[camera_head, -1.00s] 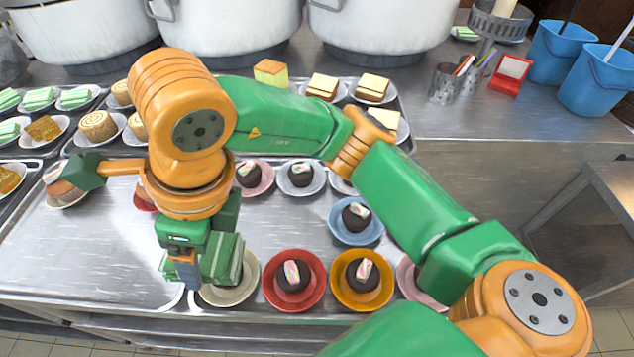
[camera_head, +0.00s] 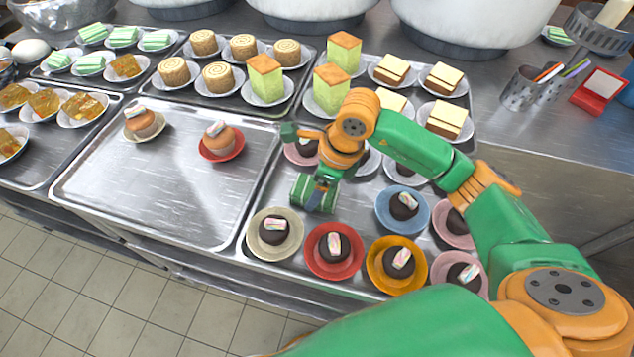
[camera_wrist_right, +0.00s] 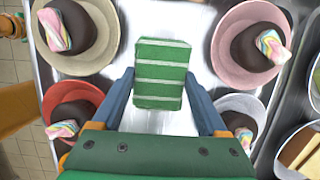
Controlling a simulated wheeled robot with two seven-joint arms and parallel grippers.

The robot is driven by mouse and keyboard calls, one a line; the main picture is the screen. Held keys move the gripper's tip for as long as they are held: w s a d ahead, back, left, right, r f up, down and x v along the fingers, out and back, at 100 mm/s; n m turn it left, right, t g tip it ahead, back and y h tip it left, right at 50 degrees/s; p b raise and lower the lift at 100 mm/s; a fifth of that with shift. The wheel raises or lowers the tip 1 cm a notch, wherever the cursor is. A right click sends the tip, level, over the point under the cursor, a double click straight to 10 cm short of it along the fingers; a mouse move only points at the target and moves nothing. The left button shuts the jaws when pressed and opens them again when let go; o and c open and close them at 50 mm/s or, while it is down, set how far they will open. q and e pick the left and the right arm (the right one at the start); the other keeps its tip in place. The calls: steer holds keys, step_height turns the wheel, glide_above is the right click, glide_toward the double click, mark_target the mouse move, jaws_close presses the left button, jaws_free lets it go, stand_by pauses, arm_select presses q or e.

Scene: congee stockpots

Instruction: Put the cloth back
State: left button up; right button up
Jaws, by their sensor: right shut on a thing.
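The green cloth with white stripes (camera_head: 312,194) is a folded bundle. My right gripper (camera_head: 320,183) is shut on it, above the right-hand metal tray (camera_head: 262,197), behind the cream and red plates and left of the blue plate. In the right wrist view, the cloth (camera_wrist_right: 160,62) sits between the two blue fingers of my right gripper (camera_wrist_right: 160,88), with bare tray beneath. Whether the cloth touches the tray is unclear.
Chocolate cupcakes on a cream plate (camera_head: 257,245), red plate (camera_head: 334,272), orange plate (camera_head: 383,288) and blue plate (camera_head: 381,207) surround the cloth. The middle tray (camera_head: 180,205) holds two cupcakes and is mostly bare. Cake trays and large pots stand behind.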

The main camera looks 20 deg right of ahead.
steer(key=shift+f, duration=0.15)
steer(key=o, duration=1.3)
steer(key=shift+o, duration=0.2)
steer(key=shift+r, duration=0.7)
steer(key=v, duration=1.1)
steer(key=shift+s, duration=0.1)
